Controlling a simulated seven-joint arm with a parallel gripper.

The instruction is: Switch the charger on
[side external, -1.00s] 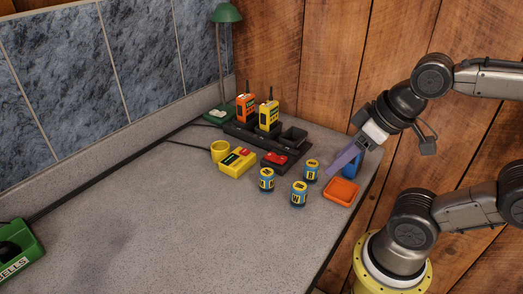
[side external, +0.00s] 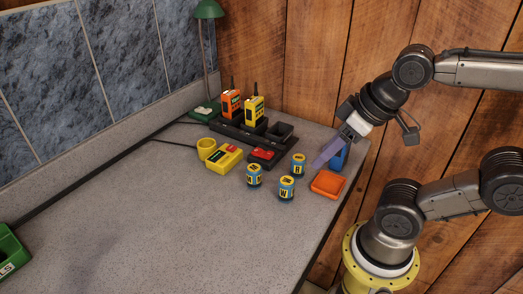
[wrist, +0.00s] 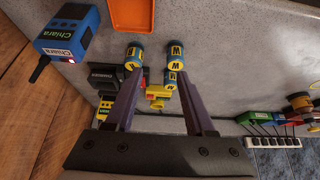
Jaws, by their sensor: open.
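The black charger rack (side external: 236,133) stands toward the back of the counter. It holds an orange radio (side external: 230,104) and a yellow radio (side external: 254,108), and its right bay is empty. A black block with a red rocker switch (side external: 263,153) sits in front of the rack. I cannot tell which way the rocker is tilted. My gripper (side external: 316,165) is open and empty, pointing down to the right of the switch near the small cylinders. In the wrist view its two fingers (wrist: 160,75) are spread apart, and dark blocks show partly behind the left finger.
Several blue-and-yellow cylinders (side external: 287,188) stand in front of the switch. A yellow box (side external: 224,158), yellow cup (side external: 206,149), orange tray (side external: 328,184) and blue radio (wrist: 65,35) are nearby. A green lamp (side external: 208,10) stands behind.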

